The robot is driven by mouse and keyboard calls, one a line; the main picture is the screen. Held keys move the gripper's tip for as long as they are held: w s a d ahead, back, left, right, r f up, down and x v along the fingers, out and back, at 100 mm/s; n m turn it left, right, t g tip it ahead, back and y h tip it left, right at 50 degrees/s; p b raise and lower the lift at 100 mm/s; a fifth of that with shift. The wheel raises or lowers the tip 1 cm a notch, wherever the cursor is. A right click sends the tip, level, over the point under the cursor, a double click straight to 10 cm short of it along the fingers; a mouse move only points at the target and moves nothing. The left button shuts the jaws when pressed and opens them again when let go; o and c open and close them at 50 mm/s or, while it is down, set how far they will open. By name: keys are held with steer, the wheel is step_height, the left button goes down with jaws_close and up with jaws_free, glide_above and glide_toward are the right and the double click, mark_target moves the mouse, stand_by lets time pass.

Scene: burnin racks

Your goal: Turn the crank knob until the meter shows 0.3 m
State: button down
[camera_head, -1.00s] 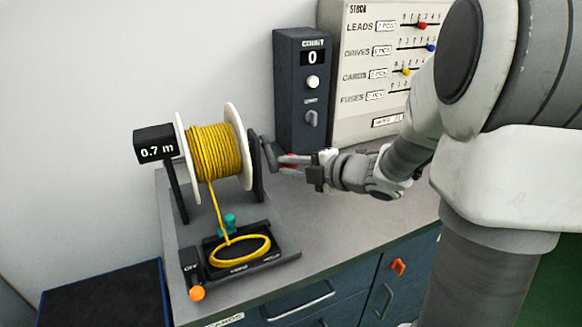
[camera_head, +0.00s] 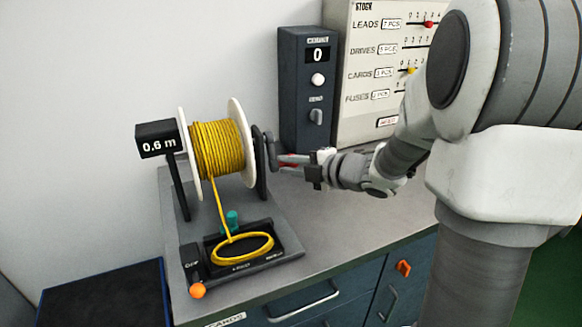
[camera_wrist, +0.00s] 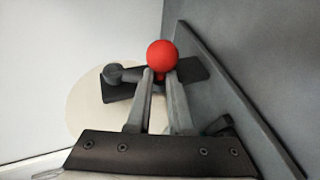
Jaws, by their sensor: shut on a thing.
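The meter (camera_head: 158,139) is a black box left of the spool and reads 0.6 m. The spool of yellow cord (camera_head: 217,149) has white flanges and stands on the bench. The crank arm (camera_head: 270,150) is on the spool's right side; it also shows as a dark bar in the wrist view (camera_wrist: 193,88). The red crank knob (camera_wrist: 161,56) sits at the tips of my gripper's fingers. My gripper (camera_head: 296,161) is shut on this knob, which is mostly hidden in the head view. The spool's flange (camera_wrist: 88,112) is pale behind the crank.
A yellow cord coil (camera_head: 243,249) lies in a black tray in front of the spool. An orange ball (camera_head: 197,291) is at the tray's front left. A counter box (camera_head: 306,105) reading 0 and a stock board (camera_head: 365,75) stand behind my gripper. A dark blue surface (camera_head: 105,293) is lower left.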

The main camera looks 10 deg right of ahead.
steer(key=shift+w+d+f, duration=0.1)
steer(key=shift+d, duration=0.2)
steer(key=shift+w+a+f+b, duration=0.1)
steer(key=shift+w+f+b, duration=0.05)
steer(key=shift+w, duration=0.35)
steer(key=shift+w+a+f+b, duration=0.1)
steer(key=shift+w+f+b, duration=0.05)
steer(key=shift+w, duration=0.6)
steer(key=shift+w+r, duration=0.1)
steer(key=shift+w+a+r, duration=0.1)
steer(key=shift+w+a, duration=0.05)
steer(key=shift+w, duration=0.45)
steer(key=shift+w+a+r, duration=0.1)
steer(key=shift+w, duration=0.5)
steer(key=shift+p, duration=0.3)
steer(key=shift+w+a+r+p, duration=0.15)
steer(key=shift+w+r+p, duration=0.25)
steer(key=shift+w, duration=0.15)
steer(key=shift+w+a+r+p, duration=0.1)
steer(key=shift+w+r+p, duration=0.25)
steer(key=shift+w, duration=0.2)
